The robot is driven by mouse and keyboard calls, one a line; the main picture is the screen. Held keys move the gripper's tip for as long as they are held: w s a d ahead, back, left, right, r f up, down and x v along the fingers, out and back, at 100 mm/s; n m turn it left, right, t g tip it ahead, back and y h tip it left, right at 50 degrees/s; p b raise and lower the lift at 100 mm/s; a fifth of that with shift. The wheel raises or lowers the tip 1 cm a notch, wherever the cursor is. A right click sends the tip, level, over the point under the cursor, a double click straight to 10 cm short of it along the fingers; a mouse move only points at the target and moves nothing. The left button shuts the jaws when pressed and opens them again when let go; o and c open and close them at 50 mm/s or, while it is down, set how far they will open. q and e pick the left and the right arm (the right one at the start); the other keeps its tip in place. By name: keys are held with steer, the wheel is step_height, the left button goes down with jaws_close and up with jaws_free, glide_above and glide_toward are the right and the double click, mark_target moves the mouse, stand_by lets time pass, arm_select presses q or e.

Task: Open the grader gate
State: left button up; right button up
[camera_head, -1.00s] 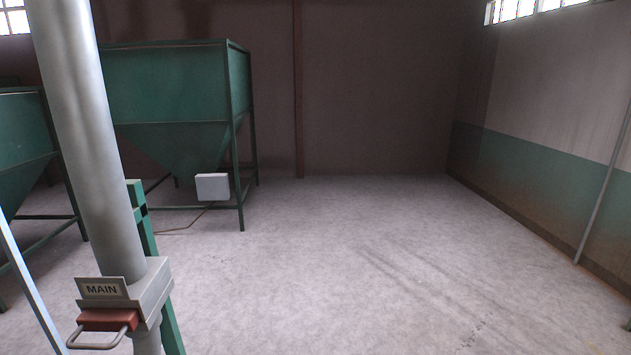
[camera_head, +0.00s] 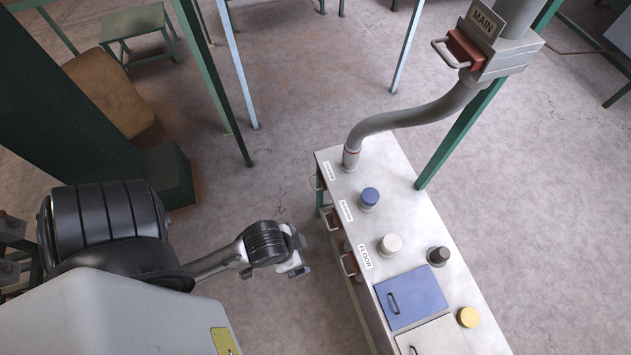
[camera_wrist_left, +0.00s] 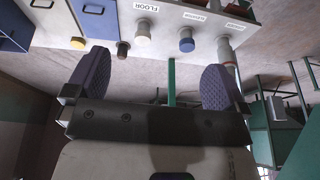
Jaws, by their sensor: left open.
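A pale bench (camera_head: 405,215) carries three small labels along its left edge. Below each label a red gate with a metal handle sticks out from the bench side: near (camera_head: 349,265), middle (camera_head: 332,219) and far (camera_head: 317,182), the far one partly hidden. My left gripper (camera_head: 296,262) is open and empty, left of the near gate and apart from it. Its two fingers (camera_wrist_left: 155,88) are spread in the left wrist view. My right gripper is not in view.
Blue (camera_head: 369,198), white (camera_head: 389,244), dark and yellow caps and a blue lid (camera_head: 411,298) are on the bench. Floor (camera_head: 270,190) left of the bench is clear.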

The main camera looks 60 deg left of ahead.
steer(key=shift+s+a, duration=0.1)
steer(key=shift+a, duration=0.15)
